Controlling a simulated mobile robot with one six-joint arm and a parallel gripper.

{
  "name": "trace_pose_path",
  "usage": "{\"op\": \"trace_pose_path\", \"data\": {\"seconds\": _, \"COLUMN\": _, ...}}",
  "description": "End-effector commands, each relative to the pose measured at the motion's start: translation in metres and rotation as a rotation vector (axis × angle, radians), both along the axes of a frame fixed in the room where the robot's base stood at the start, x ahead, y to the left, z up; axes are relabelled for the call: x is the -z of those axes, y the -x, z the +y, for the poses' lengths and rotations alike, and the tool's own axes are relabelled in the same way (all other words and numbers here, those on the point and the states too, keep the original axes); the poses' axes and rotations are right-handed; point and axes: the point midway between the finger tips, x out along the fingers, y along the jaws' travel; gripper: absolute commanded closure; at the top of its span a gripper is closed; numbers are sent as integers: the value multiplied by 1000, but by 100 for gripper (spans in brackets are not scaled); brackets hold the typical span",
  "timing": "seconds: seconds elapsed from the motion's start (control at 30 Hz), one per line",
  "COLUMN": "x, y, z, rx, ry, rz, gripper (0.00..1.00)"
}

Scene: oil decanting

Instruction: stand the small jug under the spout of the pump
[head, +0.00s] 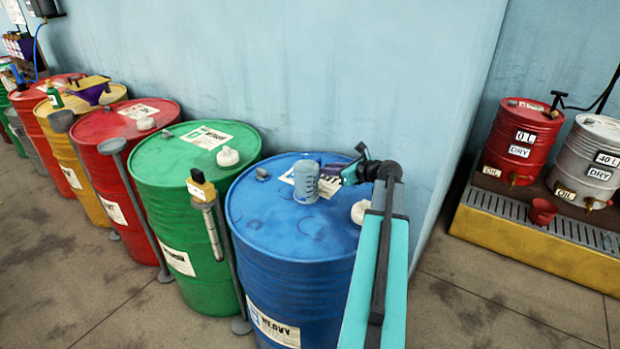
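A small translucent grey-blue jug (306,184) stands upright on top of the blue drum (262,215). My gripper (326,186) comes in from the right, with its fingers at the jug's right side. From this angle I cannot tell whether the fingers are closed on the jug or only beside it. I cannot make out a pump spout clearly. A dark fitting with a black hose (600,95) shows at the upper right, and a blue upright fitting (18,76) stands at the far left.
Green, red and yellow drums line the wall to the left. A yellow bottle (200,186) stands on a post before the green drum (165,165). At right, a red drum (520,140), a grey drum (590,150) and a red cup (543,210) stand on a grated yellow platform (530,245).

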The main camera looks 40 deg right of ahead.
Motion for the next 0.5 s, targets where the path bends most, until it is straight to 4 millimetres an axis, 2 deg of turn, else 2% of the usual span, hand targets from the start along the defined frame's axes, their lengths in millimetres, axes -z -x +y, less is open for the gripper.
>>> {"op": "trace_pose_path", "data": {"seconds": 0.27, "x": 1, "y": -3, "z": 1, "rx": -2, "ry": -1, "rz": 0, "gripper": 80}}
{"op": "trace_pose_path", "data": {"seconds": 0.5, "x": 9, "y": -26, "z": 2, "rx": -4, "ry": -1, "rz": 1, "gripper": 80}}
